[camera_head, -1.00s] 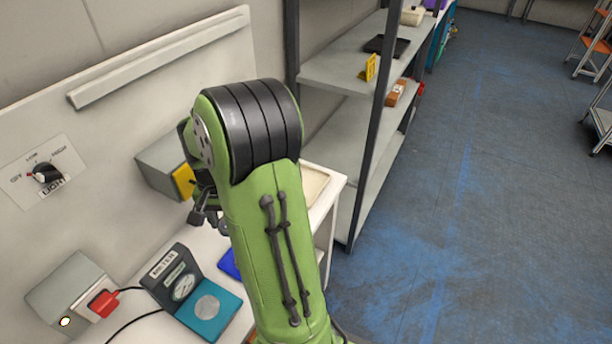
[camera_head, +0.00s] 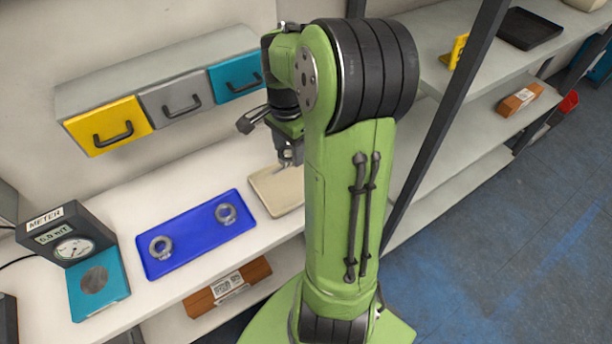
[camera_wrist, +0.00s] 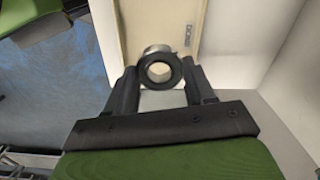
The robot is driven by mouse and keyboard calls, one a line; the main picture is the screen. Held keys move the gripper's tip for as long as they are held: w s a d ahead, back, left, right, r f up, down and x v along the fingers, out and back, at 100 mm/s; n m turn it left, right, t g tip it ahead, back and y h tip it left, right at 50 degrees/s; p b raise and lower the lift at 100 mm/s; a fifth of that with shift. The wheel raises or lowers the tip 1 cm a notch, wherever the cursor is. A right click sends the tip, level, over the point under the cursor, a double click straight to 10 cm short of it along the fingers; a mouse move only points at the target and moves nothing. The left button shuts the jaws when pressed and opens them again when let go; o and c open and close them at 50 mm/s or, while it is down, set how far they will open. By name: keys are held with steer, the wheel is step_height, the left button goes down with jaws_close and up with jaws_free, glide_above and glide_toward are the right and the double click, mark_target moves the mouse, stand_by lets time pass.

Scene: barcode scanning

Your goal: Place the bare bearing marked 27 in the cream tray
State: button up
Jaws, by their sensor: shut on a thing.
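My gripper (camera_head: 290,160) is above the cream tray (camera_head: 268,193) on the white bench, in the head view. In the wrist view my gripper (camera_wrist: 160,85) is shut on a bearing (camera_wrist: 160,68), a dark ring with a pale metal rim. The bearing is over the cream tray (camera_wrist: 135,22); I cannot tell whether it touches it. Its marking is not readable. My arm hides the tray's right part in the head view. No other thing shows on the visible part of the tray.
A blue tray (camera_head: 190,247) with two ring bearings lies left of the cream tray. A meter (camera_head: 70,245) with a teal plate stands farther left. Yellow, grey and teal drawers (camera_head: 165,103) hang behind. A shelf rack (camera_head: 460,95) stands to the right.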

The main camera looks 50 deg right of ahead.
mark_target(290, 183)
steer(key=f+b, duration=0.1)
steer(key=f, duration=0.3)
steer(key=f+b, duration=0.1)
steer(key=f, duration=0.4)
steer(key=shift+w+a+f, duration=0.1)
steer(key=shift+a+f, duration=0.1)
steer(key=shift+f, duration=0.05)
steer(key=shift+f+b, duration=0.15)
steer(key=shift+b, duration=0.15)
steer(key=o, duration=1.2)
steer(key=shift+o, duration=0.2)
